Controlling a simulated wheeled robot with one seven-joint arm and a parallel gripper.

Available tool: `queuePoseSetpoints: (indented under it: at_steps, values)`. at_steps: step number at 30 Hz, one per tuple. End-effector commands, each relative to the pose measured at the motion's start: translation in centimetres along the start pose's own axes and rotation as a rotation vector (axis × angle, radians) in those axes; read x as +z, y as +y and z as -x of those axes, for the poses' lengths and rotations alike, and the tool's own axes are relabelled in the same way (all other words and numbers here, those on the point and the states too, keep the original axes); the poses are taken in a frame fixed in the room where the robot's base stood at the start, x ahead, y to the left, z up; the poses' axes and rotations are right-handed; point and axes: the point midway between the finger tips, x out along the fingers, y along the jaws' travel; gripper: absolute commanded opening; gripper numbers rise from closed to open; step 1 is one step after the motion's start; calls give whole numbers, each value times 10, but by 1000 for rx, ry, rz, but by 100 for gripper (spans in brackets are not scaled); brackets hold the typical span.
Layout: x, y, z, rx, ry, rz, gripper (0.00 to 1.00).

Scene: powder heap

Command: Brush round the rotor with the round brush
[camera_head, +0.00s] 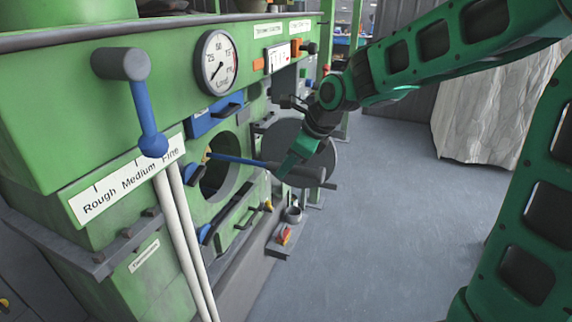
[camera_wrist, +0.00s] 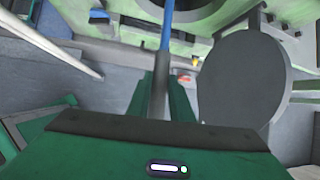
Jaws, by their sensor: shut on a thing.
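My gripper (camera_head: 290,165) is shut on the grey rear part of the round brush (camera_head: 238,159). The brush has a blue shaft that points left to the round opening (camera_head: 217,180) in the green machine, with a small orange-yellow part at its far end by the opening's upper edge. I cannot tell how far the tip is inside. The rotor cannot be made out in the dark opening. In the wrist view the blue shaft (camera_wrist: 167,28) runs up from between the fingers toward the opening's rim (camera_wrist: 190,24).
The grey round door (camera_head: 318,150) stands open right beside my gripper; it also shows large in the wrist view (camera_wrist: 241,85). A blue-handled lever (camera_head: 146,115) and gauge (camera_head: 219,62) are on the machine.

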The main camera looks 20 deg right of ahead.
Motion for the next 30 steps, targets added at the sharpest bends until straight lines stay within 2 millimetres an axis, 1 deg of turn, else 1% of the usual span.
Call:
queuePoseSetpoints:
  at_steps: [5,19,30]
  values:
    - [-1,4,-2,0,-1,0,0]
    - [-8,26,-14,0,0,0,0]
    - [-8,28,-15,-1,-1,0,0]
